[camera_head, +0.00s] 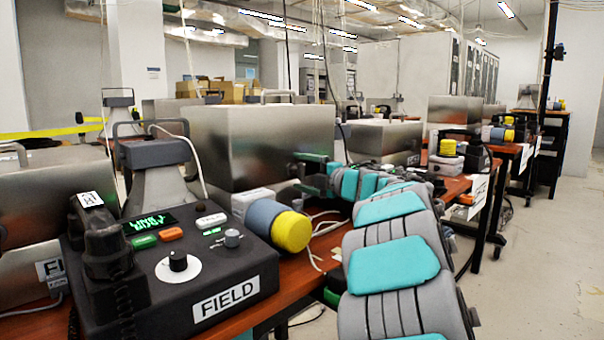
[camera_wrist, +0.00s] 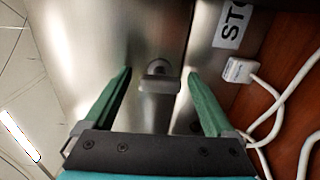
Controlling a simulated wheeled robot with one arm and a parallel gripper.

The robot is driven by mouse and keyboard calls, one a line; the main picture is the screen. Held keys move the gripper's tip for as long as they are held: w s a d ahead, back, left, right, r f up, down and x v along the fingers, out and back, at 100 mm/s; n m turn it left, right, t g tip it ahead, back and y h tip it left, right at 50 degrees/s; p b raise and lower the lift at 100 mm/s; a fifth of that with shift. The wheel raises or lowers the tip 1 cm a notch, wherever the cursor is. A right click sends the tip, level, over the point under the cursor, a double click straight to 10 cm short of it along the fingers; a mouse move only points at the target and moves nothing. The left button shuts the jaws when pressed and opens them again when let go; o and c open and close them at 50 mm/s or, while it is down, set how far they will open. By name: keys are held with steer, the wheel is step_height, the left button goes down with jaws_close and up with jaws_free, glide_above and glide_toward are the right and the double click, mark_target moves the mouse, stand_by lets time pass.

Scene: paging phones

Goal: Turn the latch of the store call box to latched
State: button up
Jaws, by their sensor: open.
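The store call box (camera_head: 252,135) is a brushed steel box behind the FIELD phone. In the wrist view its steel face (camera_wrist: 100,40) fills much of the picture, with a partly cut-off label (camera_wrist: 230,22) reading "STO". A small grey metal latch (camera_wrist: 160,84) sits on that face. My gripper (camera_wrist: 159,76) is open, with one green finger on each side of the latch and visible gaps between. In the head view my gripper (camera_head: 306,174) is at the box's right side; the latch is hard to make out there.
A black FIELD phone (camera_head: 170,250) with a handset and knobs stands in front. A grey cylinder with a yellow cap (camera_head: 292,231) lies beside it. White cables (camera_wrist: 285,95) run over the wooden table near the gripper. More steel boxes stand farther along.

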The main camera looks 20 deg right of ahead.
steer(key=v, duration=0.7)
steer(key=shift+s+d, duration=0.15)
steer(key=shift+s, duration=0.2)
steer(key=shift+r, duration=0.1)
